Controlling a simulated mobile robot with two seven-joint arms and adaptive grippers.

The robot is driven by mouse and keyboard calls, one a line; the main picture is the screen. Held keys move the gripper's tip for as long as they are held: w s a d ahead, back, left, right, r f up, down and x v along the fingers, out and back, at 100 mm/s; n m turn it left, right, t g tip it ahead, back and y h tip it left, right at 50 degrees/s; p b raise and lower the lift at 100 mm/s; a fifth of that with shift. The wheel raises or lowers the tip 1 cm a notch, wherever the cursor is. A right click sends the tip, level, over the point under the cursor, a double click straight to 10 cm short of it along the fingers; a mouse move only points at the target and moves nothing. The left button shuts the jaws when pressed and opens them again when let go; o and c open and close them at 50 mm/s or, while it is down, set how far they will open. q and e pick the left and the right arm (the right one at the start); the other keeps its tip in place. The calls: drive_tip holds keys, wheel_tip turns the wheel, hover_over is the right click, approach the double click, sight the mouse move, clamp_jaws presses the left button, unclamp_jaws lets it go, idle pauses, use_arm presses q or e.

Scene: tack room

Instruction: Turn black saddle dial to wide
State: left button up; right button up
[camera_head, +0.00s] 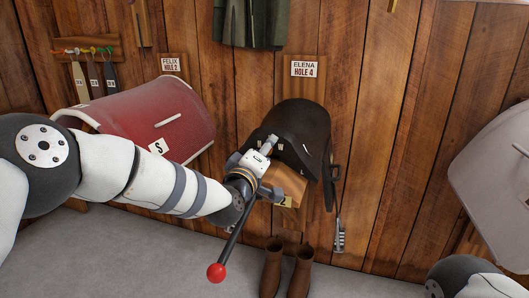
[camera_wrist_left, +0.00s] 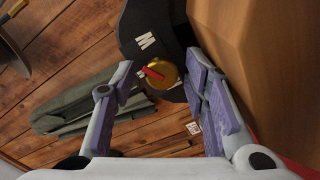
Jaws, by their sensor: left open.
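The black saddle (camera_head: 310,122) sits on a wooden rack on the wall under the "ELENA HOLE 4" sign. In the left wrist view the saddle (camera_wrist_left: 134,22) shows a white "M" and a gold dial (camera_wrist_left: 164,80) with a red pointer (camera_wrist_left: 152,72). The pointer's tip is toward the left, a little below the "M". My left gripper (camera_head: 277,168) is at the saddle's front end. Its fingers (camera_wrist_left: 165,95) are spread apart, with the dial showing between them; contact is not visible. My right gripper is out of view.
A red saddle (camera_head: 175,115) marked "S" hangs left, behind my left arm. A pale saddle (camera_head: 495,165) is at right. A rod with a red ball (camera_head: 216,273) extends below my left wrist. Brown boots (camera_head: 299,270) stand below the rack. A green garment (camera_head: 248,22) hangs above.

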use_arm(q)
drive_tip(key=v, duration=0.8)
